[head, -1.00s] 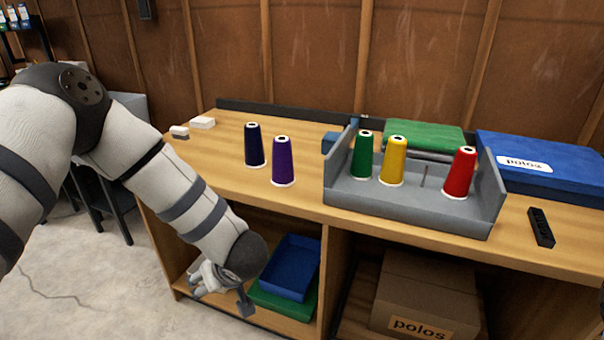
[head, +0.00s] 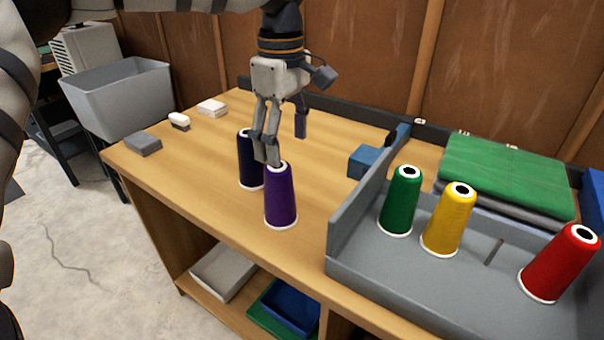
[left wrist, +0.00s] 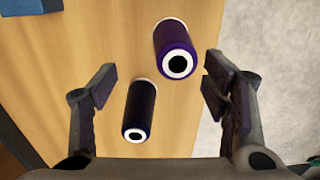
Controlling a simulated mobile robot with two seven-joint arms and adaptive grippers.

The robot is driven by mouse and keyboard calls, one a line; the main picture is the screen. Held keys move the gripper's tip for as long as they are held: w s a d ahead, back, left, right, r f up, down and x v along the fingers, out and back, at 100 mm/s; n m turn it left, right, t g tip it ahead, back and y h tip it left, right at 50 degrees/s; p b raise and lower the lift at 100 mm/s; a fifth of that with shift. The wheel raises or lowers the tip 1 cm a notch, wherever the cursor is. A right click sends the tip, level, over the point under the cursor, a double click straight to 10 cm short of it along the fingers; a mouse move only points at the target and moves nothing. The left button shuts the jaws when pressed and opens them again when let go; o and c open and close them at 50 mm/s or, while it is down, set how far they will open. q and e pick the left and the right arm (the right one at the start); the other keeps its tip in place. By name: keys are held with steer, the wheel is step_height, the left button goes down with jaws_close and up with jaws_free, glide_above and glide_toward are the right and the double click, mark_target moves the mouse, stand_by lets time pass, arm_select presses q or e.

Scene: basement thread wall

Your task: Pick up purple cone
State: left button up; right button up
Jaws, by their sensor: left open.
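The purple cone (head: 280,198) stands upright on the wooden workbench, near its front edge. A dark navy cone (head: 246,158) stands just behind it to the left, partly hidden by my fingers. My left gripper (head: 284,146) is open and empty, pointing down above and behind the purple cone. In the left wrist view the purple cone (left wrist: 172,40) is at the upper middle, near the right finger. The navy cone (left wrist: 140,112) is lower, nearer the left finger. Both lie between the spread fingers in that picture. My right gripper is not in view.
A grey tray (head: 345,215) to the right holds green (head: 402,205), yellow (head: 449,222) and red (head: 560,263) cones and an empty peg (head: 494,251). A blue block (head: 364,161) sits behind the tray's left wall. Small blocks lie at the bench's left, with clear wood between.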

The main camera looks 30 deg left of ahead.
mark_target(279, 195)
arm_select(q)
steer(key=f, duration=0.3)
steer(key=s+f, duration=0.1)
steer(key=f, duration=0.3)
steer(key=s+f, duration=0.1)
steer(key=f, duration=0.2)
steer(key=shift+s+a+f, duration=0.1)
steer(key=shift+a+f, duration=0.15)
steer(key=shift+f, duration=0.45)
steer(key=c, duration=1.3)
